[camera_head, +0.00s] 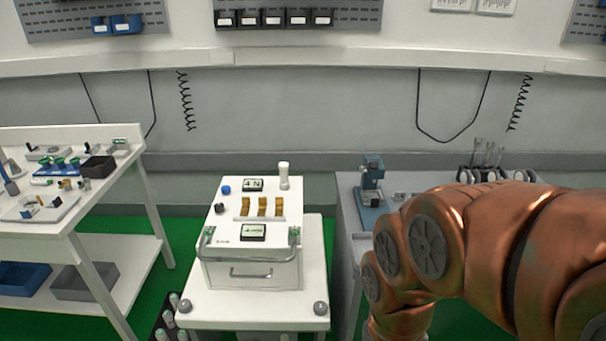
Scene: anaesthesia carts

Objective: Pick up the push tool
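I cannot tell for certain which object is the push tool. A small white upright piece with a wider top (283,176) stands at the back right of the white box (250,272) on the middle cart; it may be the push tool. My copper-coloured arm fills the right side of the picture and bends down past the lower edge. My gripper is out of view, and nothing shows between its fingers.
The white cart (210,311) carries the box, with brass pieces (262,207), a blue knob (225,190) and a "4 N" display (253,184). A cluttered white table (90,213) stands left. A grey bench (346,222) stands right, partly behind my arm.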

